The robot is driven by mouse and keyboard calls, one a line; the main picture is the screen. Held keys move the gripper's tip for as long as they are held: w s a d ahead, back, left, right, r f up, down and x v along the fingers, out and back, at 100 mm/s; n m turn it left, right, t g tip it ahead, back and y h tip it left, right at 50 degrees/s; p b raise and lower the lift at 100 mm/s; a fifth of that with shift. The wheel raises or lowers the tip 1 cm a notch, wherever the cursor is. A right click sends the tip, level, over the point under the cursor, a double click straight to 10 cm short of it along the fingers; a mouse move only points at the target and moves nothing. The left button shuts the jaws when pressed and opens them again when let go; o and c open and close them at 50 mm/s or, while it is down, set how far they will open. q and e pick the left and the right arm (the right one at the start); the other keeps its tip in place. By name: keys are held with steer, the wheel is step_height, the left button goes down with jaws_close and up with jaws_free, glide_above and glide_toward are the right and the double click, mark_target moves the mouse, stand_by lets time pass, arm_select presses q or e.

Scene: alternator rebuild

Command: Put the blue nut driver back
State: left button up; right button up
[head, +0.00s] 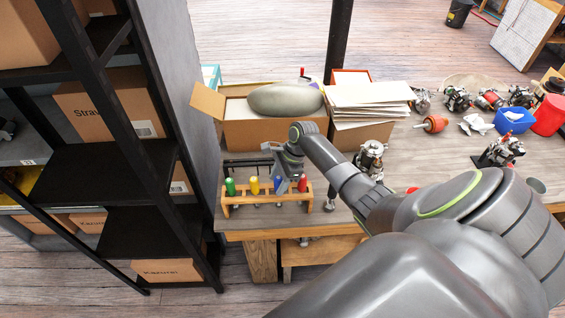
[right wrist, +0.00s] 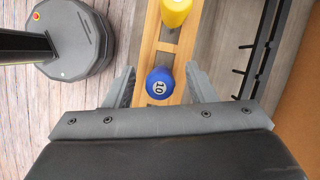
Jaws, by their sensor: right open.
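The blue nut driver (right wrist: 160,83) stands upright in the wooden rack (right wrist: 149,45), its round handle top marked 10. In the head view its blue handle (head: 277,184) shows partly behind my right gripper (head: 290,176). My right gripper also shows in the right wrist view (right wrist: 160,88), open, with one finger on each side of the blue handle and gaps between. Green (head: 230,186), yellow (head: 254,185) and red (head: 303,184) handled drivers stand in the same rack. The left gripper is not in view.
A cardboard box (head: 250,134) with a grey rounded object stands behind the rack. A black rack with prongs (right wrist: 261,50) lies beside the wooden rack. An alternator part (head: 370,158) stands to the right. Black shelving (head: 110,160) rises at left.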

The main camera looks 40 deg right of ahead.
steer(key=a+p+v, duration=0.1)
steer(key=v, duration=2)
steer(key=shift+w+a+r, duration=0.15)
steer(key=shift+a+r, duration=0.1)
steer(key=shift+r, duration=0.05)
steer(key=shift+f, duration=0.1)
